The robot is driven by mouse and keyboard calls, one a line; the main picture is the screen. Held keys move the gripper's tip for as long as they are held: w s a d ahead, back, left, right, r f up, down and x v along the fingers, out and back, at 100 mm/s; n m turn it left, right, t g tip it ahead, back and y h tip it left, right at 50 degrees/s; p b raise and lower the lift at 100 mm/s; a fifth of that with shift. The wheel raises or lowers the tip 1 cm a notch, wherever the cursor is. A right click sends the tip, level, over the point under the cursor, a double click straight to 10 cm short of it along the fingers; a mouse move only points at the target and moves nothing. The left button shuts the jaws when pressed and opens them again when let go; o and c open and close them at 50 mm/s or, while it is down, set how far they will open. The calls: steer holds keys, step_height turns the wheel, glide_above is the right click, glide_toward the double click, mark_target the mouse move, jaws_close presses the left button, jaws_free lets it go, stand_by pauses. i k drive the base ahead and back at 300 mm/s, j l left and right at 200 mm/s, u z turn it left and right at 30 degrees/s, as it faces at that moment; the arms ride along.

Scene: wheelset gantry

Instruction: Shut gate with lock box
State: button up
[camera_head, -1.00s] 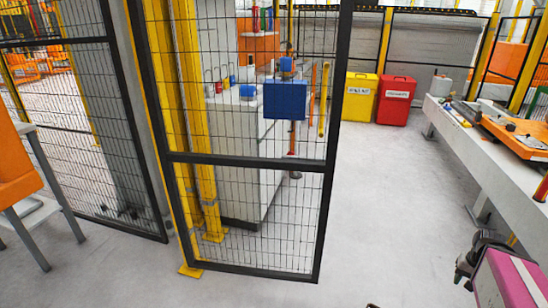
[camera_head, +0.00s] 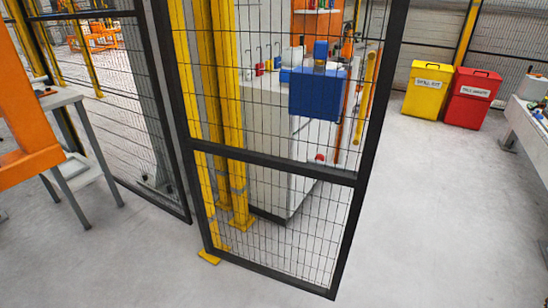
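The gate (camera_head: 268,165) is a black-framed wire mesh panel in the middle of the view. It hangs by a yellow post (camera_head: 235,120) and stands swung out, its free edge toward the right and nearer to me. A blue lock box (camera_head: 317,95) sits on the gate's upper half near its free edge. A smaller blue part (camera_head: 321,50) shows just above the box. My gripper is not in view.
A mesh fence panel (camera_head: 165,195) stands left of the post, with a grey-legged table (camera_head: 60,99) and an orange block in front. Yellow (camera_head: 424,88) and red (camera_head: 468,98) bins stand at the back right. A white bench (camera_head: 520,118) is at the right edge. The floor right of the gate is clear.

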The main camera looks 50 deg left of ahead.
mark_target(317, 91)
steer(key=i+u, duration=0.35)
steer(key=i, duration=0.35)
steer(key=i+l+u, duration=0.1)
steer(key=i+u, duration=0.25)
steer(key=i, duration=0.4)
steer(key=i+u, duration=0.8)
steer(key=i+l+u, duration=0.25)
steer(key=u, duration=0.15)
steer(key=i+u, duration=0.1)
steer(key=u, duration=0.4)
steer(key=i+u, duration=0.1)
steer(key=u, duration=0.35)
steer(key=i+u, duration=0.1)
steer(key=u, duration=0.4)
steer(key=l+u, duration=0.1)
steer(key=u, duration=0.4)
steer(key=i+l+u, duration=0.1)
steer(key=u, duration=0.35)
steer(key=l+u, duration=0.2)
steer(key=u, duration=0.3)
steer(key=i, duration=0.05)
